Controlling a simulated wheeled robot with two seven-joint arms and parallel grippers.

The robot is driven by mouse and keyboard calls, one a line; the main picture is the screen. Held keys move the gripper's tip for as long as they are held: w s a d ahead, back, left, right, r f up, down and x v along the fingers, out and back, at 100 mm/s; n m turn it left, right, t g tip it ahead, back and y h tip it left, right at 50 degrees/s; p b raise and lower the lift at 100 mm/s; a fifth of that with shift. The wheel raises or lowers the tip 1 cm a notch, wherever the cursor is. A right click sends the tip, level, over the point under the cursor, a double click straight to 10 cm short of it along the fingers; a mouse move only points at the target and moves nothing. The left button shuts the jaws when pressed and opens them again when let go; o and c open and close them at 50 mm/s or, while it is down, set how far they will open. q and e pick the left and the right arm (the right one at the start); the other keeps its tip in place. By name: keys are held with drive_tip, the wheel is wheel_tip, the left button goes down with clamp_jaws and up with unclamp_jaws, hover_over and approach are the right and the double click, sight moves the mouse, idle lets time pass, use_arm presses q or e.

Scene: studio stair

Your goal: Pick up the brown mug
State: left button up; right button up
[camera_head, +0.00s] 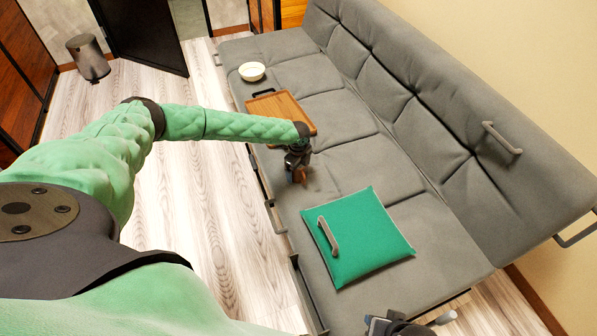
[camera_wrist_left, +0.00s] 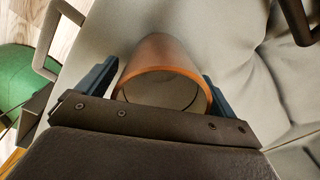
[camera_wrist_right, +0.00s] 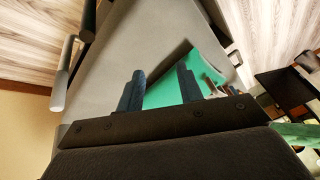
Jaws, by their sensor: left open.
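The brown mug (camera_wrist_left: 160,52) shows in the left wrist view, between the two spread fingers of my left gripper (camera_wrist_left: 155,92). Its rim faces the camera and its inside looks empty. Small gaps seem to separate the fingers from the mug; I cannot tell whether either touches. In the head view the mug (camera_head: 300,175) is a small brown shape at the grey sofa, mostly hidden by my left gripper (camera_head: 298,162). My right gripper (camera_wrist_right: 158,88) is open and empty in the right wrist view. Part of it shows at the bottom edge of the head view.
The grey sofa (camera_head: 345,172) runs diagonally across the head view. A green cushion (camera_head: 365,240) with a grey handle lies nearer than the mug. A wooden tray (camera_head: 285,108) and a white bowl (camera_head: 252,71) lie farther back. A bin (camera_head: 88,58) stands on the floor.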

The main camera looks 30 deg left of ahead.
use_arm(q)
drive_tip(key=c, duration=1.3)
drive_tip(key=shift+r, duration=0.1)
